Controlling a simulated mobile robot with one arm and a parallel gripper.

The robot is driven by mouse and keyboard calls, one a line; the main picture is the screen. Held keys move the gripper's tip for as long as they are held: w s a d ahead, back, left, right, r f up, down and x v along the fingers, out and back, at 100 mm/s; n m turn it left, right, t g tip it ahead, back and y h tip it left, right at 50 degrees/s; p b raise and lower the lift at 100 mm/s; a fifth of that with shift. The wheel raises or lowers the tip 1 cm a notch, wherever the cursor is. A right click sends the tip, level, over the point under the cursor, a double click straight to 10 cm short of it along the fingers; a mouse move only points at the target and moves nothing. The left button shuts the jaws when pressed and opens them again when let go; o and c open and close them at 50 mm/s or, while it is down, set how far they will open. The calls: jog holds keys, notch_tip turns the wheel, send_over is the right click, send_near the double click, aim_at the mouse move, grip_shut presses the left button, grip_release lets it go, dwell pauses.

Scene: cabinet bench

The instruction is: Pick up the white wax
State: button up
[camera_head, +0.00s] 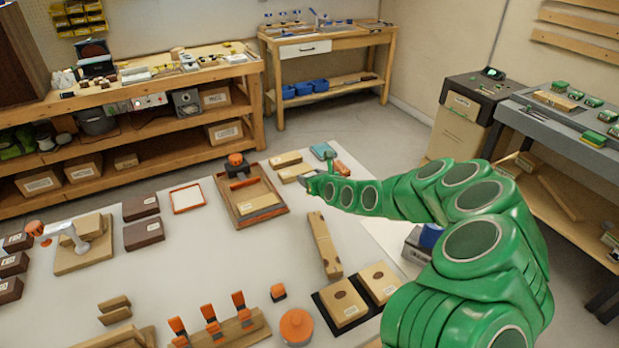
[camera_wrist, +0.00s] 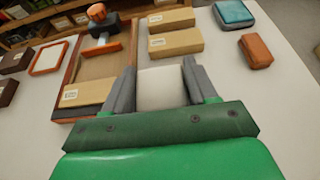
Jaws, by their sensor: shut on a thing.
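The white wax is a pale block (camera_wrist: 162,90) in the wrist view. It sits between the two grey fingers of my gripper (camera_wrist: 161,68), which are shut on its left and right sides. Its near end is hidden by the green gripper body. In the head view my gripper (camera_head: 309,182) is above the far right part of the white table, close to the tan blocks. The wax cannot be made out there. I cannot tell whether the wax touches the table.
Two tan blocks (camera_wrist: 175,43) lie just beyond my gripper. A teal block (camera_wrist: 234,14) and an orange block (camera_wrist: 256,51) lie to the right. A wooden tray (camera_head: 280,207) is on the left. Bare white tabletop (camera_head: 210,265) lies nearer in the head view.

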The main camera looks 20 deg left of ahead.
jog(key=s+d+r, duration=0.3)
jog(key=s, duration=0.3)
jog(key=shift+s+d, duration=0.25)
jog(key=shift+s, duration=0.05)
jog(key=shift+r, duration=0.1)
dwell(0.3)
